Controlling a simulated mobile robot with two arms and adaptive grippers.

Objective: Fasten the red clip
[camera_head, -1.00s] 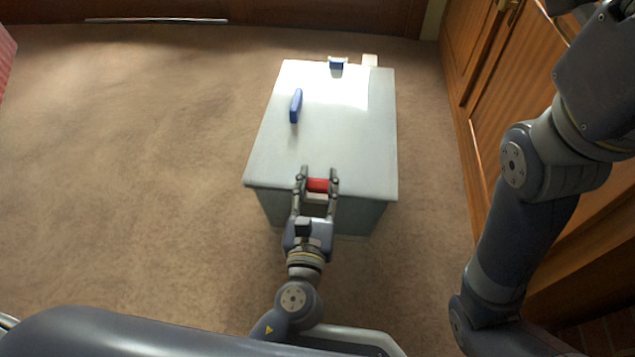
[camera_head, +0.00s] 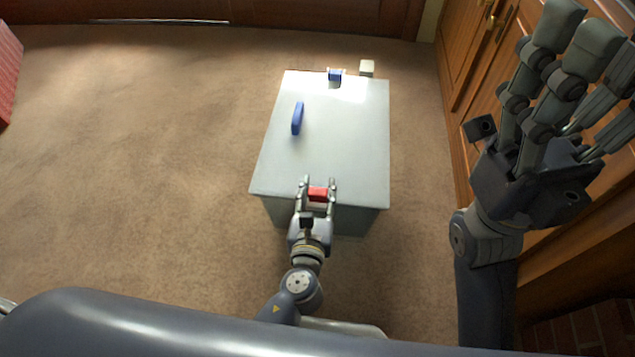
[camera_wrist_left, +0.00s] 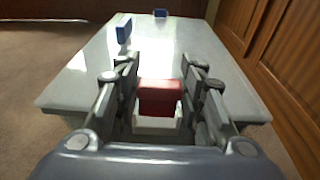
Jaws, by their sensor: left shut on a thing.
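The red clip (camera_head: 318,194) sits at the near edge of the lid of a pale grey box (camera_head: 345,140), and it also shows in the left wrist view (camera_wrist_left: 158,98). A white part of the clip shows just below the red. My left gripper (camera_head: 318,187) has one finger on each side of the red clip and is shut on it; its fingers also show in the left wrist view (camera_wrist_left: 160,92). My right gripper (camera_head: 570,90) is raised at the right, close to the camera, with its fingers stretched out and nothing between them.
A blue handle (camera_head: 297,118) stands on the lid, and a blue clip (camera_head: 335,75) is at its far edge. Wooden cabinets (camera_head: 470,60) line the right side. A red object (camera_head: 8,75) is at the far left. The carpet left of the box is clear.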

